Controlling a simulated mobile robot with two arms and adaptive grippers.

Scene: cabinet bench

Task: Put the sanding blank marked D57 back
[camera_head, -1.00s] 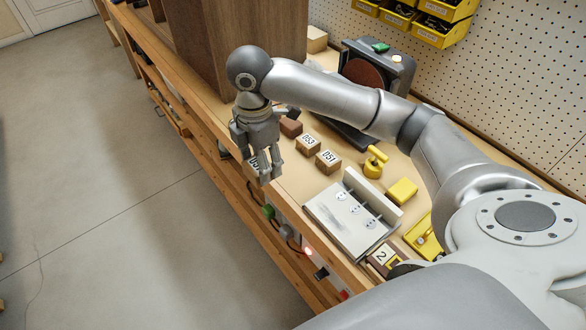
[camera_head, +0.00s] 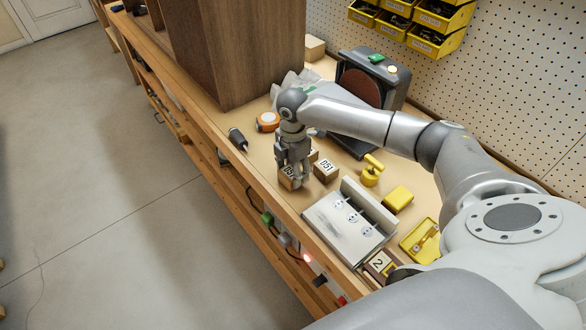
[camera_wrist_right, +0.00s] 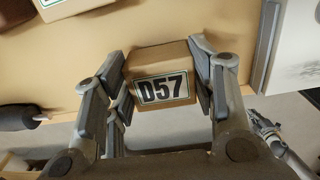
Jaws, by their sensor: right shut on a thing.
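The sanding blank marked D57 (camera_head: 287,176) is a small tan wooden block with a white label. My right gripper (camera_head: 295,182) is shut on it, near the bench's front edge, left of the hinged metal plate. In the right wrist view the D57 blank (camera_wrist_right: 162,62) sits between both fingers with its label facing the camera. I cannot tell whether its underside touches the bench. The blank marked D51 (camera_head: 327,171) stands just right of the gripper. Another blank (camera_head: 313,155) is mostly hidden behind the gripper.
The metal plate (camera_head: 338,222) lies close on the right. A yellow clamp-like piece (camera_head: 372,172) and a yellow block (camera_head: 398,198) stand behind it. A disc sander (camera_head: 372,75) stands at the back. A screwdriver (camera_head: 237,139) and tape measure (camera_head: 267,121) lie left.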

